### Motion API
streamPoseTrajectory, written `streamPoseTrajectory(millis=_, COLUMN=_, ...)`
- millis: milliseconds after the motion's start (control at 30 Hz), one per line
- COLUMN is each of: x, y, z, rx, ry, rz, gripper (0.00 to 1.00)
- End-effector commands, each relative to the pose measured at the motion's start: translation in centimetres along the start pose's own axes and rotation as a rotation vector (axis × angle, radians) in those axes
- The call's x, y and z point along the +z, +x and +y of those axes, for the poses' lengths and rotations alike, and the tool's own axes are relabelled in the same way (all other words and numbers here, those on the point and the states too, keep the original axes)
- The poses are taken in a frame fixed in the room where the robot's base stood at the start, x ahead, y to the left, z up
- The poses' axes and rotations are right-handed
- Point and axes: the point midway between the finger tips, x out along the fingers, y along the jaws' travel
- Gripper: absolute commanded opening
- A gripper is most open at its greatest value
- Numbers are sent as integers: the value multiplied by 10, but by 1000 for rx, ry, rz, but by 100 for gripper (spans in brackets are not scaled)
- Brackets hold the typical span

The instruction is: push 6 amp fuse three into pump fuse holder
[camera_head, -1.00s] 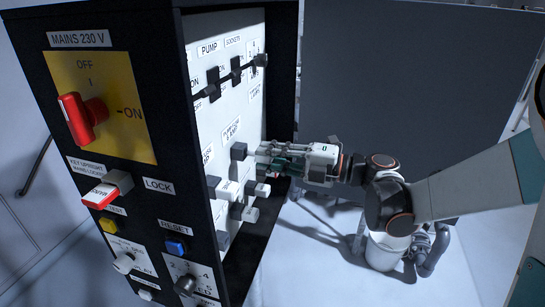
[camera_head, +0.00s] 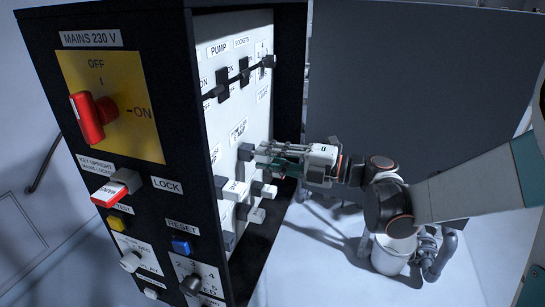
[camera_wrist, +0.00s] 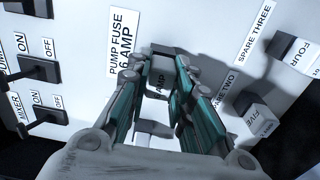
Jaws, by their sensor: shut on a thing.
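My gripper (camera_head: 262,156) is at the white panel, its fingers pointing left at a dark block in the pump fuse position, which I take as the pump fuse holder (camera_head: 245,151). In the wrist view, my gripper (camera_wrist: 158,62) is shut on a pale fuse (camera_wrist: 161,82) whose partly visible face reads AMP. The fuse lies between the teal-padded fingers, right of the PUMP FUSE 6 AMP label (camera_wrist: 122,50). The fingers hide most of it and the holder opening, so I cannot tell how deep it sits.
A spare block marked FIVE (camera_wrist: 257,115) is right of my fingers, and one marked FOUR (camera_wrist: 296,50) is farther right. Black switches (camera_wrist: 38,68) are at left. In the head view, several blocks (camera_head: 262,190) project below my gripper. A dark frame borders the panel.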

Motion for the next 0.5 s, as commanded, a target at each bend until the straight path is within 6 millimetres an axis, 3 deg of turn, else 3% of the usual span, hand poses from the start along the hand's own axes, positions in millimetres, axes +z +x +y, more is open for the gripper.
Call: streamPoseTrajectory(millis=500, x=0, y=9, z=0, rx=0, ry=0, rz=0, gripper=0)
